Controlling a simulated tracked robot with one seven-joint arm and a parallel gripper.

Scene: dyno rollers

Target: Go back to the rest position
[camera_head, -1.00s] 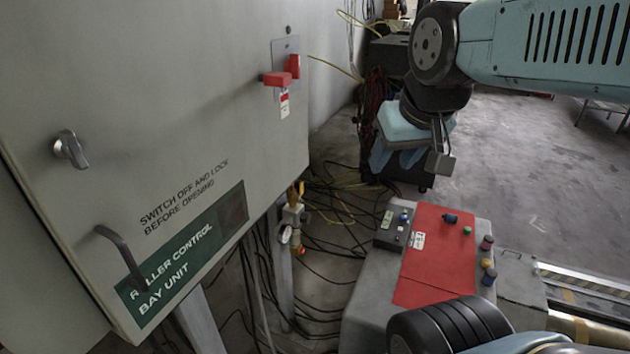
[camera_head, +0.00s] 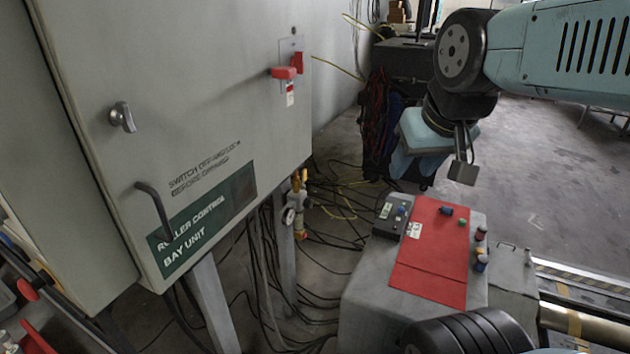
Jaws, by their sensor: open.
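My gripper (camera_head: 424,160) is at the upper right of the head view, at the end of my pale blue arm. It hangs in the air, above and behind the red-topped console and to the right of the grey control cabinet (camera_head: 205,130). Its jaws are open, and I see nothing held in them. The fingers are partly hidden behind the gripper body. The gripper touches nothing that I can see.
The cabinet carries a red switch handle (camera_head: 285,72), a silver latch (camera_head: 123,116) and a dark door handle (camera_head: 153,205). A console with a red top (camera_head: 435,250) stands at lower right. Cables (camera_head: 290,290) lie on the floor. Open floor (camera_head: 540,170) lies at right.

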